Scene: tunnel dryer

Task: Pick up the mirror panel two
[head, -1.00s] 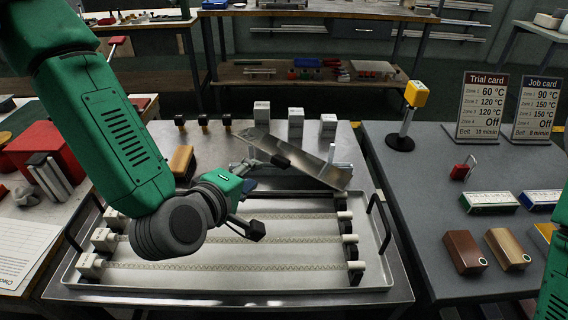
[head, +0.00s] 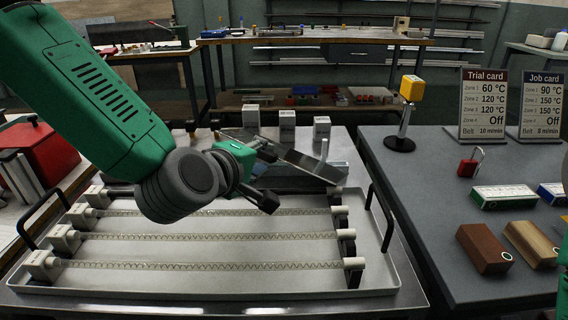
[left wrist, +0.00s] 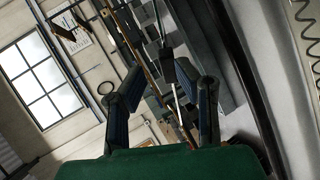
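A shiny metal panel (head: 315,167), which looks like a mirror panel, is tilted behind the tray in the head view. No number can be read on it, and its left part is hidden by my left gripper. My left gripper (head: 276,178) is in front of the panel's left end, above the back of the tray. Its two fingers are spread apart with nothing held between them. The left wrist view shows the same open gripper (left wrist: 164,100), with dark bars and a thin rod beyond the fingers; the panel cannot be made out there. My right gripper is out of view.
The metal tray (head: 215,290) holds several coil tubes (head: 210,237) and has raised handles. White blocks (head: 287,127) stand behind it. On the right bench are a yellow-topped post (head: 411,88), a red padlock (head: 468,167) and wooden blocks (head: 484,247). That bench's near left is clear.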

